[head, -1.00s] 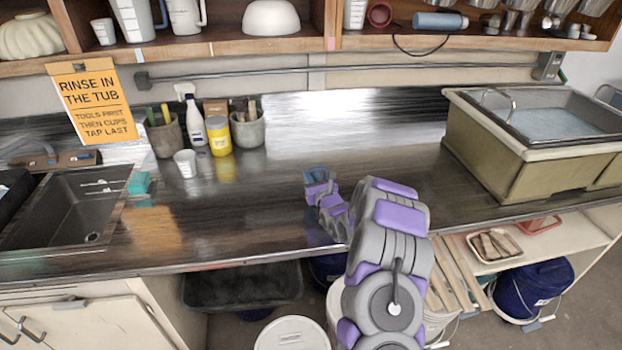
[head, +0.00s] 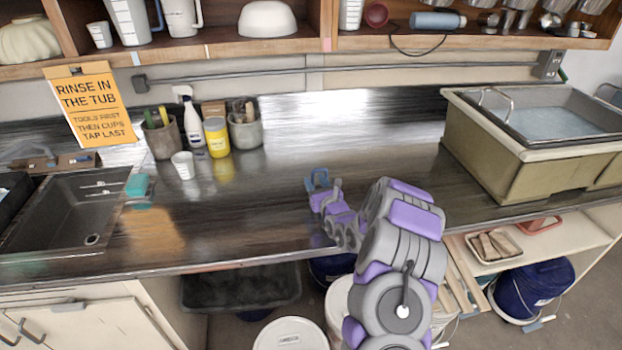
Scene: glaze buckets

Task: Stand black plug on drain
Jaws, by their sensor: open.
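The dark sink (head: 45,208) is at the left of the counter. Its drain (head: 92,239) shows as a small pale ring with a dark centre, near the basin's front right corner. I cannot make out a black plug anywhere for certain. My gripper (head: 318,178) is open, with blue-grey fingers pointing towards the back of the counter. It is over the middle of the counter, well to the right of the sink, and nothing shows between its fingers. My arm hides part of the counter's front edge.
A teal sponge (head: 138,185) lies by the sink's right rim. A white cup (head: 183,165), a yellow jar (head: 217,137), a spray bottle (head: 192,122) and tool pots stand behind. A large tub (head: 540,140) is at right. The counter (head: 240,215) between sink and gripper is clear.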

